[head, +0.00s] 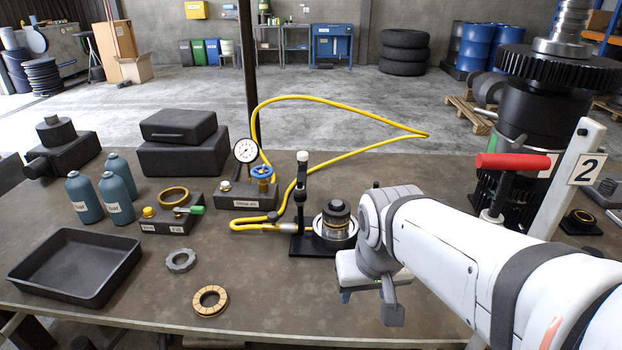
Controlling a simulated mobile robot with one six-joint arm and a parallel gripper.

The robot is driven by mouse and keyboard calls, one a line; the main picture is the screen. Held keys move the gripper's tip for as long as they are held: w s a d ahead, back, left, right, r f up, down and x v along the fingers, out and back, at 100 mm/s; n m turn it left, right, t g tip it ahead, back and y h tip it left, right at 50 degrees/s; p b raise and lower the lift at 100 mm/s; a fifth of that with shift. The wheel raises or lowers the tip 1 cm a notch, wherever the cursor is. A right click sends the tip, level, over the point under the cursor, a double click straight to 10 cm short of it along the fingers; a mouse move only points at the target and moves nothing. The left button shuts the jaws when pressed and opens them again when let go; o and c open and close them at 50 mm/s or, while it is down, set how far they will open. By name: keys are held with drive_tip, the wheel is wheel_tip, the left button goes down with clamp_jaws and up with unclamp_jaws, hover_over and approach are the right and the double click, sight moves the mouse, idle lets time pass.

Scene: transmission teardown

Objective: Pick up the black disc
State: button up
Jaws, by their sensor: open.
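My gripper (369,304) is open and empty, pointing down above the front part of the workbench, right of centre. Its two dark fingers stand apart. A small black round part (339,208) sits on top of a metal cylinder in a black press stand (301,222), behind and left of my gripper. A dark ring-shaped part (582,217) lies on the bench at the far right, beyond my arm. I cannot tell for sure which of these is the black disc. My arm hides part of the bench on the right.
A tan ring (210,300), a grey notched ring (181,261) and a black tray (76,266) lie at the left. A yellow hose (340,102) loops behind the press stand. A tall gear assembly (546,110) stands at the right. The front middle is clear.

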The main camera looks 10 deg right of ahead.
sight(337, 205)
drive_tip(key=o, duration=0.5)
drive_tip(key=w+r+p, duration=0.1)
drive_tip(key=w+r, duration=0.1)
drive_tip(key=w, duration=0.1)
drive_tip(key=w+r+m, duration=0.1)
drive_tip(key=w+r, duration=0.1)
drive_tip(key=w, duration=0.2)
drive_tip(key=w+r+m+p, duration=0.1)
drive_tip(key=w, duration=0.3)
drive_tip(key=shift+w+r+t+h+p, duration=0.2)
drive_tip(key=shift+r+t+h+p, duration=0.1)
drive_tip(key=shift+r+h, duration=0.1)
drive_tip(key=shift+c, duration=0.2)
drive_tip(key=shift+o, duration=1.3)
drive_tip(key=w+r+m+p, duration=0.1)
drive_tip(key=w+r, duration=0.1)
drive_tip(key=w, duration=0.7)
drive_tip(key=shift+a+r+m+t+h+p, duration=0.15)
drive_tip(key=shift+a+m+t+h+p, duration=0.15)
drive_tip(key=shift+a+t, duration=0.1)
drive_tip(key=p+x, duration=0.1)
drive_tip(key=x, duration=0.6)
drive_tip(key=shift+w+a+f, duration=0.15)
drive_tip(key=shift+w+f, duration=0.15)
